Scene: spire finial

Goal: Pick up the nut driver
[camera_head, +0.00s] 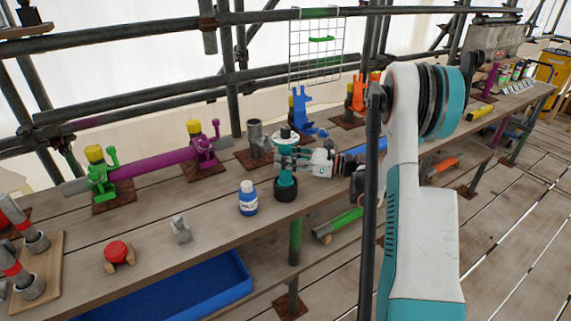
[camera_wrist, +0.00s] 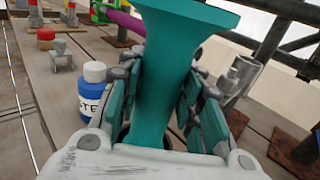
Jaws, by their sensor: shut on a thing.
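The teal tool that I take to be the nut driver (camera_head: 286,178) stands upright on the bench, left of my arm. Its lower end meets a dark round base or holder (camera_head: 286,191); I cannot tell whether it sits in it or is lifted clear. My gripper (camera_head: 291,152) comes in from the right and is shut around its middle. In the wrist view the teal shaft (camera_wrist: 168,85), flared at the top, is between the two fingers of my gripper (camera_wrist: 163,100), and its lower end is hidden by the gripper.
A blue white-capped bottle (camera_head: 248,200) stands close left of the tool. A grey metal cup (camera_head: 255,138) stands behind. A small metal bracket (camera_head: 181,230) and a red-topped piece (camera_head: 118,254) lie further left.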

